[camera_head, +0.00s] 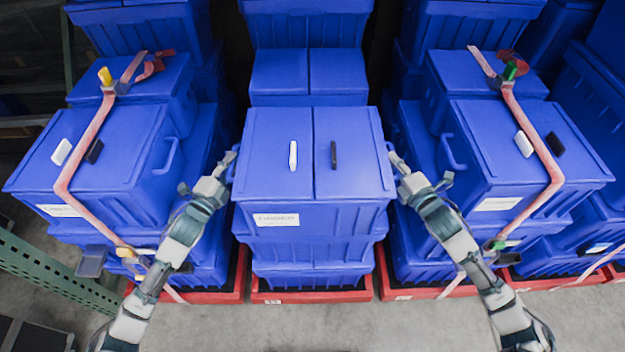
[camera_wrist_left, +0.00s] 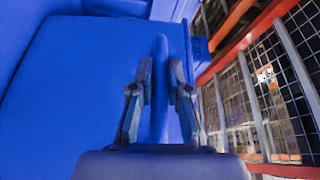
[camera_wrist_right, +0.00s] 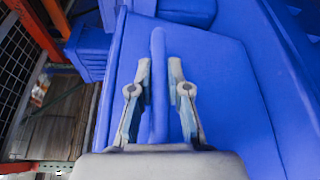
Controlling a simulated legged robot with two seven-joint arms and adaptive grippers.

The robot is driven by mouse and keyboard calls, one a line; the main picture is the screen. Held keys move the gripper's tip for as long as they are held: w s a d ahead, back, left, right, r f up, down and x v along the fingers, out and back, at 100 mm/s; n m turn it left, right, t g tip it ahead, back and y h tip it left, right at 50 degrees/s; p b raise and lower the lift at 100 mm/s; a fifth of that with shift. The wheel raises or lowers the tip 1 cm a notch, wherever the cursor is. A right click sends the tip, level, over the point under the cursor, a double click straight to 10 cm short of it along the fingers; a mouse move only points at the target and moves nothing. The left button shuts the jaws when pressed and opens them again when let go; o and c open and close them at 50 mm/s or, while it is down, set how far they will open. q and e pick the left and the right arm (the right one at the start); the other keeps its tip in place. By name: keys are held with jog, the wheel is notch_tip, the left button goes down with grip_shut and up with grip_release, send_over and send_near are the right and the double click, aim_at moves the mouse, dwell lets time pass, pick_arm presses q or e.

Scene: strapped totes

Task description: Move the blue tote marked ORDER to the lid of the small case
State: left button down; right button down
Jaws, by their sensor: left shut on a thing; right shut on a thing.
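The blue tote marked ORDER (camera_head: 262,190) is in the middle of the head view, on top of a stack of blue totes. It has a two-part lid and a white label on its front. My left gripper (camera_head: 229,170) is at its left side and my right gripper (camera_head: 394,163) at its right side. In the left wrist view my left gripper (camera_wrist_left: 160,85) is shut on a blue side handle (camera_wrist_left: 161,60). In the right wrist view my right gripper (camera_wrist_right: 159,85) is shut on the other handle (camera_wrist_right: 157,60). I cannot pick out the small case.
Strapped stacks of blue totes stand left (camera_head: 95,160) and right (camera_head: 510,160), with pinkish-red straps (camera_head: 87,140) and small dark and white items on their lids. Red bases (camera_head: 310,296) lie below. A green perforated beam (camera_head: 50,270) is at the lower left. Grey floor is open in front.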

jog(key=shift+f, duration=0.1)
